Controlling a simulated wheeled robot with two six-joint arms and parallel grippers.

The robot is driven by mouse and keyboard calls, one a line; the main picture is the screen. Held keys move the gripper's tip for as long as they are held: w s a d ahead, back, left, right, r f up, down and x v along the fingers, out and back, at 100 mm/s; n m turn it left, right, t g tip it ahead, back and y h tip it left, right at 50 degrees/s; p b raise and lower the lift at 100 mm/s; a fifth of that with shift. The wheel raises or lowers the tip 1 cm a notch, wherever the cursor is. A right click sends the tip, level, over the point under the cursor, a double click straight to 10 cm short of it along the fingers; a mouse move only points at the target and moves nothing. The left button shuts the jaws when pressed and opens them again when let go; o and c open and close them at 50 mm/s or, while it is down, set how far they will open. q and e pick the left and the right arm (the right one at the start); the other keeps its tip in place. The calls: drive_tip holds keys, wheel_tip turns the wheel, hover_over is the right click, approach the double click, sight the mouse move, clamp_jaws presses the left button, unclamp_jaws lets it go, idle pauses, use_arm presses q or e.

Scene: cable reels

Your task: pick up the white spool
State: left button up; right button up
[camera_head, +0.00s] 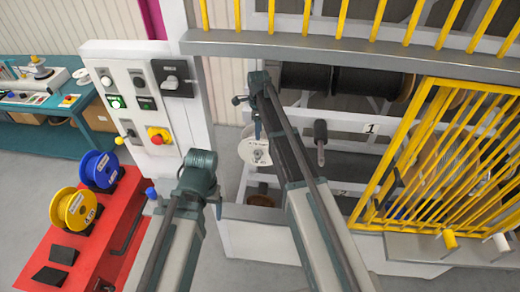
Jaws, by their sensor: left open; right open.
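The white spool (246,151) stands upright inside the machine's frame, its flat face towards me. Its right side is partly hidden behind my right arm. My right gripper (248,115) is open just above and in front of the spool, with one finger close to its upper edge in the picture. I cannot tell whether they touch. My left gripper (186,199) is open lower and further left, in front of the control panel, and largely hidden by its own arm. Nothing shows in either gripper.
A red cart (98,262) at left carries a yellow spool (73,208) and a blue spool (100,169). The control panel (138,106) stands left of the spool. Yellow guard bars (440,150) close off the right. A dark spindle (320,138) sticks out nearby.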

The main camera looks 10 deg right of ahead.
sight(260, 146)
wheel_tip(260, 146, down, 3)
drive_tip(key=shift+s+f+b, duration=0.1)
drive_tip(key=shift+b, duration=0.95)
use_arm(q)
wheel_tip(260, 146, down, 3)
drive_tip(key=shift+r, duration=0.1)
use_arm(e)
drive_tip(key=shift+r, duration=0.2)
drive_tip(key=shift+c, duration=0.3)
clamp_jaws()
